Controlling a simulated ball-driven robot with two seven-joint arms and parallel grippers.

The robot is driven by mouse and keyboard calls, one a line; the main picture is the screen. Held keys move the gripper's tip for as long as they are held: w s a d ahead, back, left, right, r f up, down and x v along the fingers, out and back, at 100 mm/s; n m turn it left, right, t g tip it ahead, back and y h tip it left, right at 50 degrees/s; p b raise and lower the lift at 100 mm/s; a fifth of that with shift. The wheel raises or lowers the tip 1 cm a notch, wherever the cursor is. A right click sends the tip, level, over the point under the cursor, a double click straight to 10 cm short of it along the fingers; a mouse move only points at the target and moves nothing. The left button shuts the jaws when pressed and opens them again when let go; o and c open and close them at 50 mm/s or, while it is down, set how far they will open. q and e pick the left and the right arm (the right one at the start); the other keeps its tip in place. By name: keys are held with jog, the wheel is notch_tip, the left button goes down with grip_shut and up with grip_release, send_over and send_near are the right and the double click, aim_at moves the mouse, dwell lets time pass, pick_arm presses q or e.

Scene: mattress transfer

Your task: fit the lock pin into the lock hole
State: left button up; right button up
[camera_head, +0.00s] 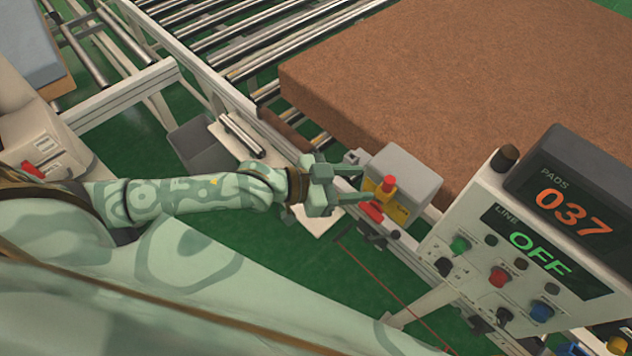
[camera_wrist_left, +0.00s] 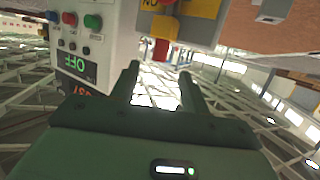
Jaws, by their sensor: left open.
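My left gripper (camera_head: 362,184) is open, with its fingers reaching toward a grey box with a yellow front plate (camera_head: 402,203). On that plate a red knob (camera_head: 388,184) stands on a yellow collar, and a red bar-shaped piece (camera_head: 372,211) sits below it, close to the lower finger. I cannot tell which of these, if any, is the lock pin. In the left wrist view, which is upside down, the open fingers (camera_wrist_left: 160,72) point at the red knob (camera_wrist_left: 161,48) with nothing seen between them. No lock hole can be made out. My right gripper is not in view.
A control panel (camera_head: 473,225) with several buttons and displays reading "037" and "OFF" stands right of the box. A large brown pad (camera_head: 450,80) lies behind it on the roller conveyor (camera_head: 250,62). A grey bin (camera_head: 195,142) stands left. Green floor lies below my arm.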

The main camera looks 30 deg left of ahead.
pick_arm(q)
jog(key=v, duration=0.8)
jog(key=shift+b, duration=0.35)
jog(key=shift+s+a+r, duration=0.1)
